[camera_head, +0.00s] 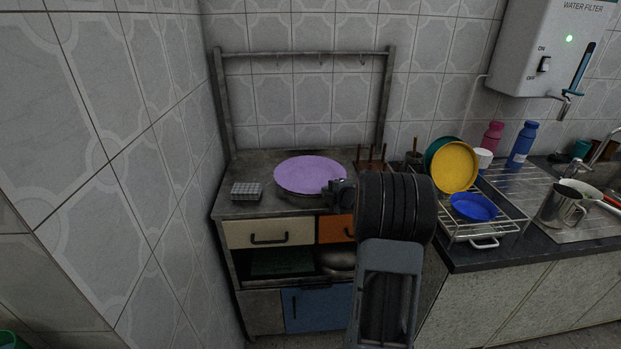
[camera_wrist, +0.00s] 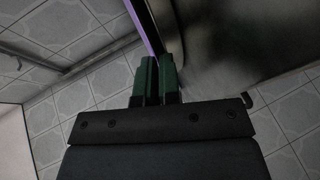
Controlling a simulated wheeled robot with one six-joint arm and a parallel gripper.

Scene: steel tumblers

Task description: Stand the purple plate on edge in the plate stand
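The purple plate (camera_head: 309,174) is over the worn metal cabinet top, lying nearly flat. A dark round shape shows below its near edge; I cannot tell whether they touch. My gripper (camera_head: 338,189) is at the plate's right near rim. In the wrist view, the plate shows as a thin purple edge (camera_wrist: 144,27) running down between the green fingertips (camera_wrist: 157,58), which are close together on it. The wooden plate stand (camera_head: 371,164) with upright brown pegs is on the cabinet top, right of the plate. My arm hides part of its surroundings.
A grey checked box (camera_head: 246,191) sits left of the plate. A wire dish rack (camera_head: 487,228) on the right counter holds yellow (camera_head: 454,167), green and blue (camera_head: 473,206) dishes. A metal frame with hooks (camera_head: 305,54) rises behind the cabinet. A wall closes the left side.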

